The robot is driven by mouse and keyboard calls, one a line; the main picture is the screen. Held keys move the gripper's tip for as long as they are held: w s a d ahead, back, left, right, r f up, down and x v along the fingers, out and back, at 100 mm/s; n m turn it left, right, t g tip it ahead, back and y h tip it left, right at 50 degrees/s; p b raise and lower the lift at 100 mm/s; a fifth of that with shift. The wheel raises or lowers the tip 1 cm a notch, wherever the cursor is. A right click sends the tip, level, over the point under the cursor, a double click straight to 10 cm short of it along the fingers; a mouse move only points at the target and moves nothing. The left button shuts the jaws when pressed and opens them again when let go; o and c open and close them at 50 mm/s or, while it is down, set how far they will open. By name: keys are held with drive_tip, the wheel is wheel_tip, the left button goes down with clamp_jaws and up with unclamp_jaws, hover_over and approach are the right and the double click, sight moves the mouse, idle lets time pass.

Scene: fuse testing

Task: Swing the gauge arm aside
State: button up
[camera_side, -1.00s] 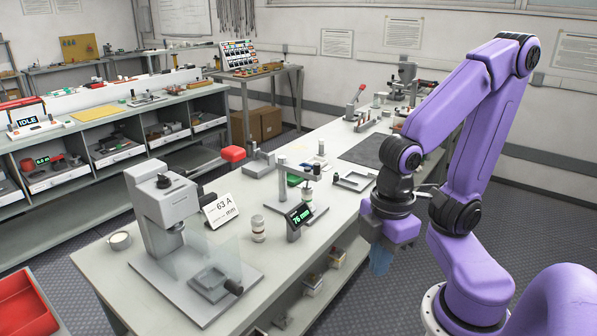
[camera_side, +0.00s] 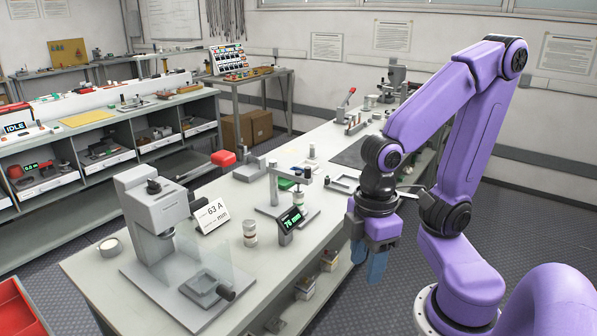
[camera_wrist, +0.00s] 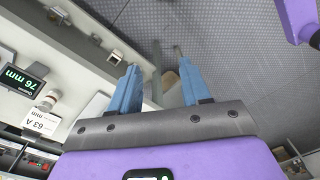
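The gauge is a small stand on the bench with an upright post and a short horizontal gauge arm (camera_side: 287,174) at its top. The gauge arm reaches over a small light cylinder on the stand's base. Its tilted display (camera_side: 290,219) reads 76 mm and also shows in the wrist view (camera_wrist: 20,80). My gripper (camera_side: 372,268) is apart from the gauge, right of it and beyond the bench's right edge, with blue fingers pointing down. In the wrist view my gripper (camera_wrist: 158,65) is open, with nothing between its fingers. The gauge arm itself is not clear there.
A grey press (camera_side: 160,205) with a clear shield stands at the bench's near left. A "63 A" card (camera_side: 210,215) and a capped cylinder (camera_side: 250,234) stand between it and the gauge. A grey frame (camera_side: 343,184) lies behind the gauge. Floor shows below my gripper.

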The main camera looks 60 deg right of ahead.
drive_tip(key=w+d+r+m+y, duration=0.2)
drive_tip(key=w+m, duration=0.7)
drive_tip(key=m, duration=0.3)
wheel_tip(320, 180, up, 6)
drive_tip(key=r+m+t+y, duration=0.1)
drive_tip(key=m+t, duration=0.7)
drive_tip(key=m, duration=2.2)
hover_over(308, 167)
drive_tip(key=s+d, duration=0.5)
drive_tip(key=s, duration=0.6)
drive_tip(key=x, duration=1.7)
drive_tip(key=shift+w+a+f, duration=0.1)
drive_tip(key=shift+a+f, duration=0.1)
drive_tip(key=shift+a, duration=0.05)
clamp_jaws()
